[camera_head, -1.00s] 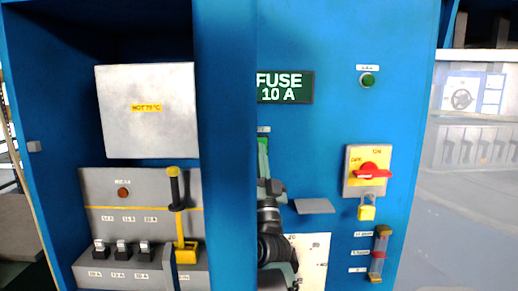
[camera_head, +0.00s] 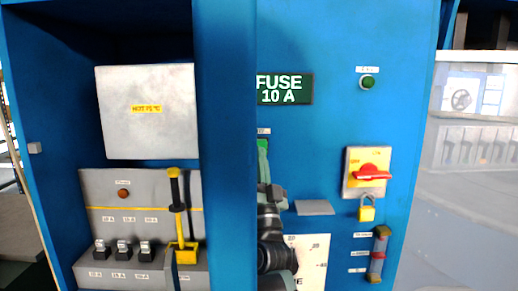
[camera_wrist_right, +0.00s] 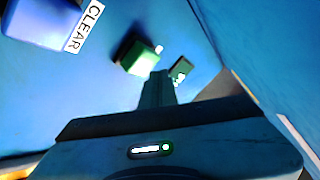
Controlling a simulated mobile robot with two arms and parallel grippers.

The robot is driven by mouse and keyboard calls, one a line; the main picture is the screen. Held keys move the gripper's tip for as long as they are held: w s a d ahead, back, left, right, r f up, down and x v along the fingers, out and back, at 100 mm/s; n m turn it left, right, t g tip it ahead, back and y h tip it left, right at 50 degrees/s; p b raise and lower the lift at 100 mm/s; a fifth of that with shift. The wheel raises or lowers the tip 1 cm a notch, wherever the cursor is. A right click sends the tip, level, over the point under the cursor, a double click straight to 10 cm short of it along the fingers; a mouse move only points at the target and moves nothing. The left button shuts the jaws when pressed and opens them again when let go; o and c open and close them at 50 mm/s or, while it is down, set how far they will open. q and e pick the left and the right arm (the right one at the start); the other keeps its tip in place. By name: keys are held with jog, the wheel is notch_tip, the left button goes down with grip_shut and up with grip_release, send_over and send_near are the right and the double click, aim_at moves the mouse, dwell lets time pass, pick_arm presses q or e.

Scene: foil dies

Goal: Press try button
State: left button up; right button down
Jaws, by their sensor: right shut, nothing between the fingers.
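A green button or block (camera_head: 262,144) shows partly at the edge of the blue post in the head view, below a small label too small to read. My right gripper (camera_head: 263,172) is just below and in front of it, hiding its lower part. In the right wrist view a green block (camera_wrist_right: 136,54) lies beyond the fingertips of my shut, empty right gripper (camera_wrist_right: 157,88); I cannot tell whether they touch. A round green button (camera_head: 368,81) is at the upper right of the panel, its label unreadable. My left gripper is out of view.
A blue block (camera_wrist_right: 40,20) with a CLEAR label shows in the wrist view. The blue post (camera_head: 226,150) stands left of my right arm. A grey ledge (camera_head: 314,207), red rotary switch (camera_head: 372,172) and yellow padlock (camera_head: 366,213) are to the right. A FUSE 10 A sign (camera_head: 285,89) is above.

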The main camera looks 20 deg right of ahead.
jog(key=s+p, duration=0.1)
jog(key=s, duration=0.1)
jog(key=s+a+p, duration=0.1)
jog(key=s, duration=0.1)
jog(key=shift+s+a, duration=0.2)
jog(key=shift+s, duration=0.2)
dwell(0.6)
